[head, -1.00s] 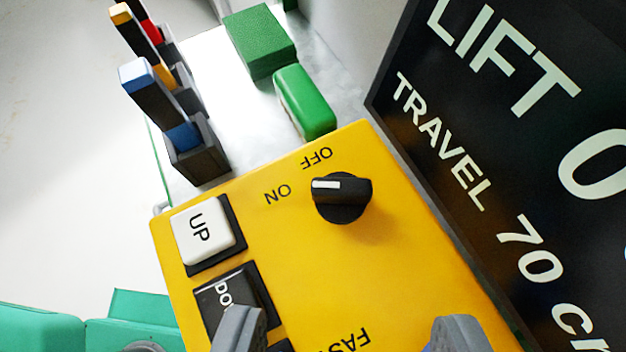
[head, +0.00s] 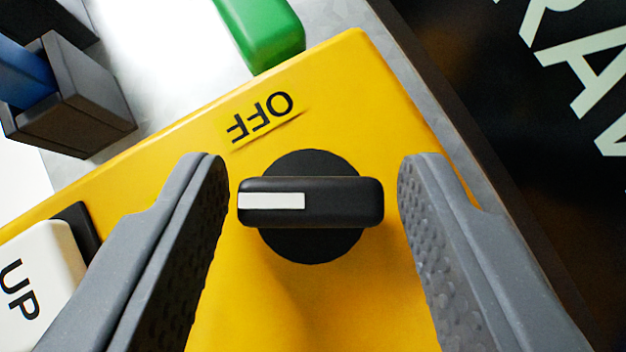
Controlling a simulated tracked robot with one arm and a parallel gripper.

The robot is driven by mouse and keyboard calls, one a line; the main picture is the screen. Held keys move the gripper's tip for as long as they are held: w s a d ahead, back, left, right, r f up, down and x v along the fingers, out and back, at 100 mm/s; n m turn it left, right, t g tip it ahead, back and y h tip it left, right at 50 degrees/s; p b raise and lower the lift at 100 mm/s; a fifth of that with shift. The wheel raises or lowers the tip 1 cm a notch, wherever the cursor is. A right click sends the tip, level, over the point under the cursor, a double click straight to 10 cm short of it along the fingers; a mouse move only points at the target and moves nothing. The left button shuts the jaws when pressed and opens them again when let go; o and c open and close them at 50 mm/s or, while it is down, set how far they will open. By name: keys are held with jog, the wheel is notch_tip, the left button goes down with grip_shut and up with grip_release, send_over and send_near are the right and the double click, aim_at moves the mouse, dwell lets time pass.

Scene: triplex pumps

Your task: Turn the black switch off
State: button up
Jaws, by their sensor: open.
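The black switch (head: 345,203) is a rotary knob with a bar handle on a round base, set on the yellow panel (head: 290,310). Its white mark lies at the bar's left end, so the bar points left in the picture. The printed word OFF (head: 260,117) shows upside down above the knob; the word ON is not visible now, on the left finger's side. My gripper (head: 312,175) is open, one finger to the left and one to the right of the bar. A gap shows on both sides, and the fingers look clear of the knob.
The white UP button (head: 35,275) is at the lower left, beside my left finger. A green block (head: 265,35) stands behind the panel's top edge. A grey holder (head: 75,100) with a blue part is at the upper left. A black lettered sign (head: 520,120) is at the right.

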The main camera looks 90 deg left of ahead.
jog(key=c, duration=0.7)
jog(key=shift+d+m+t, duration=0.1)
jog(key=shift+m+t, duration=0.2)
jog(key=shift+m, duration=0.1)
jog(key=shift+s+m+t+p, duration=0.15)
jog(key=shift+m+t+p, duration=0.35)
jog(key=shift+m+t, duration=0.5)
jog(key=shift+s+m+t+h+p, duration=0.15)
jog(key=shift+m+t+h+p, duration=0.25)
jog(key=shift+m+t+p, duration=0.55)
jog(key=m+t+h+p, duration=0.1)
jog(key=m, duration=0.1)
jog(key=m+t+h+p, duration=0.1)
jog(key=m+p, duration=0.1)
jog(key=shift+s+a+r+m+p, duration=0.1)
jog(key=shift+a+r+m+p, duration=0.1)
jog(key=shift+m+p, duration=0.15)
jog(key=shift+a+f+m+t+h+p, duration=0.15)
jog(key=shift+m+t+h+p, duration=0.5)
jog(key=shift+m+p, duration=0.35)
jog(key=shift+m, duration=0.3)
